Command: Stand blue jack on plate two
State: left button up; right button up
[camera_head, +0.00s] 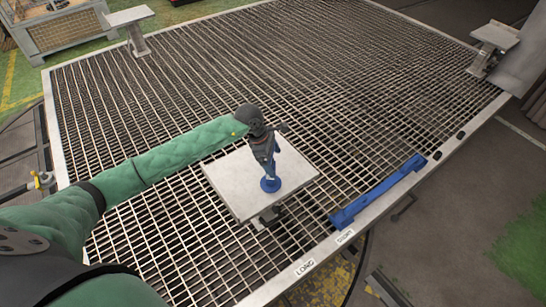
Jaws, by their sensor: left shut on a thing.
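The blue jack (270,184) is upright, its round blue foot at or just above the square grey plate (230,188) in the middle front of the grating. I cannot tell whether the foot touches the plate. My left gripper (265,151) comes in from the left over the plate and is shut on the jack, hiding much of its upper part. Two more plates on posts stand at the far left (130,15) and far right (495,36). No plate shows a readable number. My right gripper is out of view.
A blue bar (380,190) lies along the right front edge of the grated table (150,110). Labels reading LONG (305,268) and SHORT (345,237) sit on the front rim. The grating behind the plate is clear.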

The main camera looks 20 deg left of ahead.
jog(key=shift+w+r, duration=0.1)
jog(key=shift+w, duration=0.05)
pick_arm(q)
jog(key=o, duration=1.7)
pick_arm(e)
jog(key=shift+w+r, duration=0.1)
